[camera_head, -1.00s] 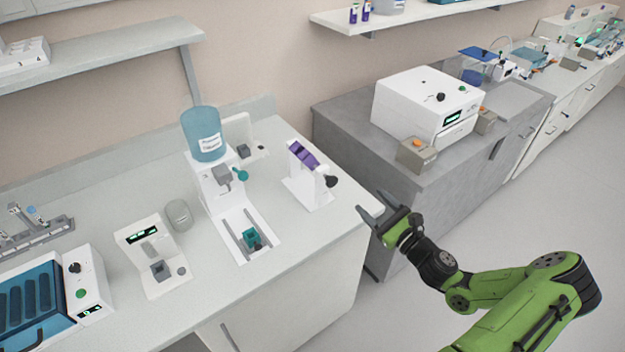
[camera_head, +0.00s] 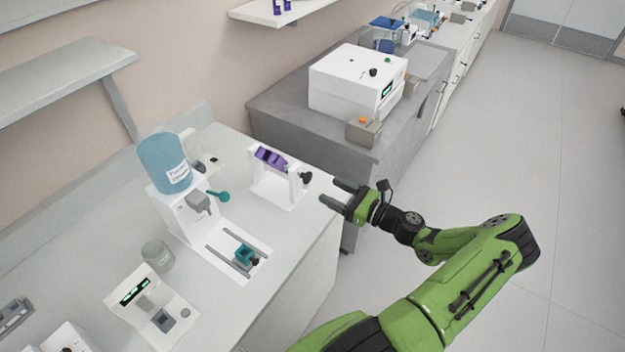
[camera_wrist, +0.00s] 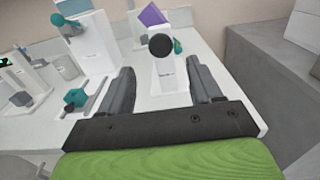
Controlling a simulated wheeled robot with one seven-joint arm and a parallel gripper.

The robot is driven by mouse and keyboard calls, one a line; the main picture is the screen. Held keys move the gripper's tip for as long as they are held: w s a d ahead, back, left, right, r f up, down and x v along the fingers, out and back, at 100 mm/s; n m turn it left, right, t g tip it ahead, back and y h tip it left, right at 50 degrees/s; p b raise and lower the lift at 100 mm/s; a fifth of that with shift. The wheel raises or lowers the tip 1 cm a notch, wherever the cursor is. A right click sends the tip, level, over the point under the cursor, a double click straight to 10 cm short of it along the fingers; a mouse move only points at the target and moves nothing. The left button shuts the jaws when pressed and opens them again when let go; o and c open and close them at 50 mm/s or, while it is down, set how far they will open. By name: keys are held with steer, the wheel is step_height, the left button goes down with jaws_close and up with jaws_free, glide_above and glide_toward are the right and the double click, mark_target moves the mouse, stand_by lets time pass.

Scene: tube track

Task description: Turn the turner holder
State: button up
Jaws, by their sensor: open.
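The turner holder (camera_head: 277,183) is a white stand with a purple tube rack (camera_head: 271,158) between two uprights and a round black knob (camera_head: 306,177) on its right side. It stands near the right end of the bench. My gripper (camera_head: 329,193) is open and empty, just right of the knob and apart from it. In the wrist view the knob (camera_wrist: 160,45) faces me on the white upright (camera_wrist: 168,78), centred beyond and between my open fingers (camera_wrist: 165,88). The upright hides part of the purple rack (camera_wrist: 152,15).
Left of the holder stands a white dispenser with a blue bottle (camera_head: 164,163), a teal lever (camera_head: 219,196) and a teal piece on rails (camera_head: 244,254). A grey counter (camera_head: 290,125) carries a white machine (camera_head: 357,82) and a small grey box (camera_head: 363,131). Floor at right is clear.

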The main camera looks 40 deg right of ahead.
mark_target(309, 179)
steer(key=x, duration=0.6)
steer(key=shift+w+a, duration=0.1)
steer(key=shift+w, duration=0.3)
steer(key=shift+c, duration=0.5)
steer(key=c, duration=0.9)
steer(key=shift+c, duration=0.2)
